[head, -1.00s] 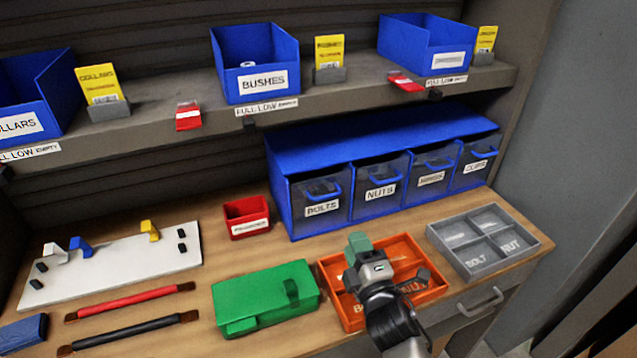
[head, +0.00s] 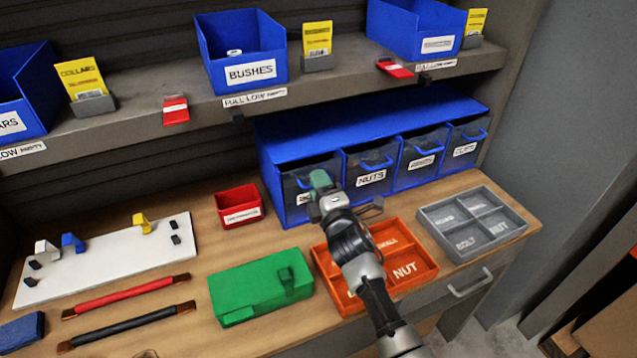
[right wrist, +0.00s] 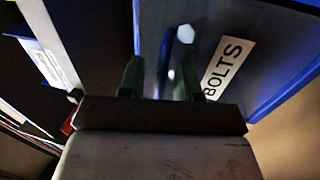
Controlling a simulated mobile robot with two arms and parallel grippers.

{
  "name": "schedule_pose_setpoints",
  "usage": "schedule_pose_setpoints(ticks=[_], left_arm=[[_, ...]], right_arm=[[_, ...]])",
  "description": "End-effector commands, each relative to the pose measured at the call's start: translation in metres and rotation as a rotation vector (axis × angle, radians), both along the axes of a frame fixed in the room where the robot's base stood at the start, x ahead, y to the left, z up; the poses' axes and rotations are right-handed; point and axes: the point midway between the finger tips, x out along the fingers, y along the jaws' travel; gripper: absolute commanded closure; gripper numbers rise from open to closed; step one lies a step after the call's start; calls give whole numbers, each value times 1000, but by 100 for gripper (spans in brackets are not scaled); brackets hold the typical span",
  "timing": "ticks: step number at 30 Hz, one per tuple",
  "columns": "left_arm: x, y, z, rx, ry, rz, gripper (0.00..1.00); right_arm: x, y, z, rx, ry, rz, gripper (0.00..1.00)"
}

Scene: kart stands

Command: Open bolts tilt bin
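The bolts tilt bin (head: 302,208) is the leftmost bin in the blue cabinet. It looks closed, and its label is partly hidden in the head view by my right gripper (head: 321,187). In the right wrist view the BOLTS label (right wrist: 222,68) is close and tilted. The green fingers of my right gripper (right wrist: 158,78) are apart there, with the bin's blue handle (right wrist: 164,62) showing between them. I cannot tell whether they touch it. My left gripper is not in view.
The nuts bin (head: 370,183) sits just right. A red box (head: 240,208) stands left of the cabinet. An orange tray (head: 412,272) lies under my right arm, with a green case (head: 258,290) left and a grey tray (head: 480,242) right. The shelf (head: 200,108) overhangs behind.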

Motion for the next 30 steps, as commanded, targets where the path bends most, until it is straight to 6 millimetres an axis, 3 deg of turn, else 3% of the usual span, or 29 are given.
schedule_pose_setpoints(ticks=[6,13,30], left_arm=[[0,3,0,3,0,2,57],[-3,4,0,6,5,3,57],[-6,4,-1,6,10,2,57]], right_arm=[[0,0,0,0,1,0,67],[0,0,0,0,1,0,100],[-5,-2,-3,-1,3,0,100]])
